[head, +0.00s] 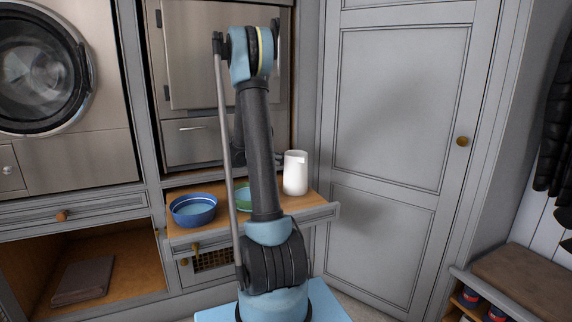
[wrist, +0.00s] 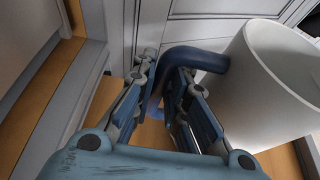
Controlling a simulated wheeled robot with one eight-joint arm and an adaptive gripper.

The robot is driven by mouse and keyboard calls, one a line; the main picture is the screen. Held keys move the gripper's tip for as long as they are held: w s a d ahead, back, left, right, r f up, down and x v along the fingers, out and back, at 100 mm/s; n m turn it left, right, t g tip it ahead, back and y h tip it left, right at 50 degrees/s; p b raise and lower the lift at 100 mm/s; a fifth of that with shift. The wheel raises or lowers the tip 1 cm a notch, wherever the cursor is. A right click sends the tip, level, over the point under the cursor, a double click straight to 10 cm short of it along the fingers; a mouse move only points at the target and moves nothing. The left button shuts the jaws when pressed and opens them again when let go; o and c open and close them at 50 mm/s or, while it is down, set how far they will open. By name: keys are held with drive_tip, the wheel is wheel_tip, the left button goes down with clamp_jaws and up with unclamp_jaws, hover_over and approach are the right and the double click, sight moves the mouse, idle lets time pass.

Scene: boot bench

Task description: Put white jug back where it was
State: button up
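The white jug (head: 296,173) shows upright in the head view, at the right end of the wooden pull-out shelf. In the wrist view the jug (wrist: 270,85) fills the right side, with its dark blue handle (wrist: 195,58) reaching left. My gripper (wrist: 162,75) has its two fingers drawn close together, one on each side of the handle, and appears shut on it. In the head view my arm hides the gripper and the handle. I cannot tell whether the jug's base touches the shelf.
A blue bowl (head: 194,209) stands at the shelf's left, and a green bowl (head: 243,195) is partly behind my arm. The shelf (head: 312,199) juts out below a steel appliance (head: 197,144). A grey door (head: 395,130) stands close on the right. A shoe bench (head: 520,277) is at lower right.

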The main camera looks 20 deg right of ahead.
drive_tip(key=shift+o, duration=1.3)
drive_tip(key=w+v, duration=0.1)
drive_tip(key=v, duration=1)
drive_tip(key=s+a+m+y, duration=0.3)
drive_tip(key=s+m+y, duration=0.1)
drive_tip(key=s, duration=0.8)
drive_tip(key=s+a+m+y, duration=0.3)
drive_tip(key=s+m, duration=0.2)
drive_tip(key=s, duration=0.6)
drive_tip(key=s+a+f+m+y, duration=0.3)
drive_tip(key=s+a+f+m, duration=0.1)
drive_tip(key=s, duration=0.4)
drive_tip(key=s+a+f+m+t+y, duration=0.1)
drive_tip(key=s+a+f+m+y, duration=0.2)
drive_tip(key=s, duration=0.6)
drive_tip(key=a+f+m, duration=0.2)
drive_tip(key=a+f, duration=0.1)
drive_tip(key=f, duration=0.1)
drive_tip(key=shift+s+a+y, duration=0.3)
drive_tip(key=shift+a, duration=0.1)
